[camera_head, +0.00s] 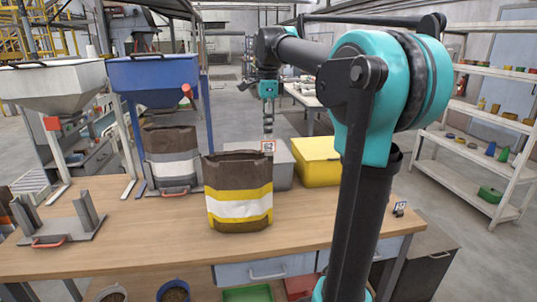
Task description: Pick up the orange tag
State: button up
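A small white tag with an orange-red edge and a dark printed pattern (268,146) shows just above the rear rim of the brown bag with white and yellow bands (239,204). My gripper (268,136) points down from above, with its fingertips right at the tag in the picture. The fingers look narrow and close together, but they are too small to tell whether they are shut on the tag. The tag's lower part and what lies beneath it are hard to make out. A second small dark tag-like piece with white marks (399,209) stands at the table's right end.
The wooden table (140,240) has free room at front left and right of the bag. A grey box (283,172) and a yellow box (317,160) stand behind. A brown and grey bag (172,158) stands beneath the blue hopper (153,75). A metal fixture (62,228) stands left.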

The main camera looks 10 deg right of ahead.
aim_at(269, 141)
notch_tip(269, 141, down, 5)
jog(key=shift+d+r, duration=0.1)
jog(key=shift+c, duration=0.4)
grip_shut()
